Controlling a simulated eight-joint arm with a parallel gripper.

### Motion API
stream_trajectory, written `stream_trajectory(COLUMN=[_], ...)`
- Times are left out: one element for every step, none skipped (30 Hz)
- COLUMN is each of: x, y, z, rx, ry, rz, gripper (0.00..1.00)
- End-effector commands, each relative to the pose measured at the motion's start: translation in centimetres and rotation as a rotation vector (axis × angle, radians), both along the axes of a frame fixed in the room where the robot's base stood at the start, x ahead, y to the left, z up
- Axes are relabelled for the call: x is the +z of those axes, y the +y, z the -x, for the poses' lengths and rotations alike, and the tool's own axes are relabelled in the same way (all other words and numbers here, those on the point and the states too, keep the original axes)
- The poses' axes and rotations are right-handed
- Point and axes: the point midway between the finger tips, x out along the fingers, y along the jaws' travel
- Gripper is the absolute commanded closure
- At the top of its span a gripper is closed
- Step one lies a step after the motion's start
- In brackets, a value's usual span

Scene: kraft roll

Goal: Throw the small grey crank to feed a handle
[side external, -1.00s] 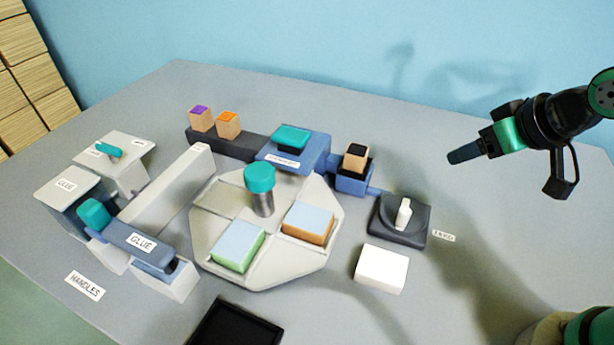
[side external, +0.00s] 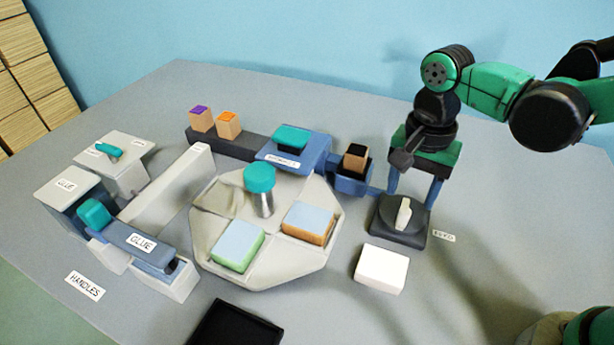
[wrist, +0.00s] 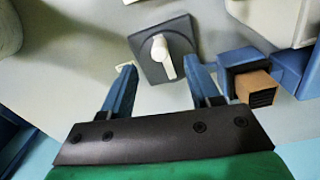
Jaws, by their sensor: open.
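The small crank has a dark grey square base (side external: 385,222) with a round disc and a pale upright lever (side external: 403,215). It stands at the right of the table, beside a small label (side external: 444,236). My gripper (side external: 412,192) points down just above and behind the crank, its blue fingers open and empty. In the wrist view the pale lever (wrist: 163,56) shows ahead of and between the two fingertips (wrist: 160,74), slightly tilted. The fingers do not visibly touch the lever, though the exact gap is hard to tell.
A blue holder (side external: 352,183) with a black-topped wooden block (side external: 355,157) stands close to the left of my gripper. A white block (side external: 381,268) lies in front of the crank. The octagonal turntable (side external: 265,272) with a teal-capped post is further left. Table to the right is clear.

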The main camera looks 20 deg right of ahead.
Motion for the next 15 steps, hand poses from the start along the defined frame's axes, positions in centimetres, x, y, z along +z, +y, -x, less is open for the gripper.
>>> stream_trajectory(x=[-0.4, -0.7, -1.2, -1.5, -1.9, -2.4, -2.7, -3.1, -3.5, -3.8, -4.1, -4.4, -4.6, -4.8, -4.9], y=[0.0, 0.0, 0.0, 0.0, 0.0, -0.1, -0.1, -0.1, -0.1, -0.1, -0.1, -0.1, -0.1, -0.1, -0.1], z=[0.0, 0.0, 0.0, 0.0, 0.0, 0.1, 0.1, 0.1, 0.1, 0.0, 0.1, 0.1, 0.1, 0.1, 0.1], rx=[-0.001, -0.001, 0.0, 0.0, 0.0, 0.0, 0.001, 0.001, 0.001, 0.001, 0.001, 0.001, 0.001, 0.001, 0.002], ry=[0.001, 0.0, 0.0, 0.0, -0.001, -0.001, -0.001, -0.001, -0.002, -0.002, -0.002, -0.002, -0.002, -0.002, -0.002], rz=[0.001, 0.0, 0.0, 0.0, -0.001, -0.001, -0.001, -0.001, -0.001, 0.0, 0.0, 0.0, 0.0, 0.0, 0.0], gripper=[0.44, 0.44, 0.44, 0.44, 0.44, 0.44, 0.44, 0.44, 0.44, 0.44, 0.44, 0.44, 0.44, 0.44, 0.44])
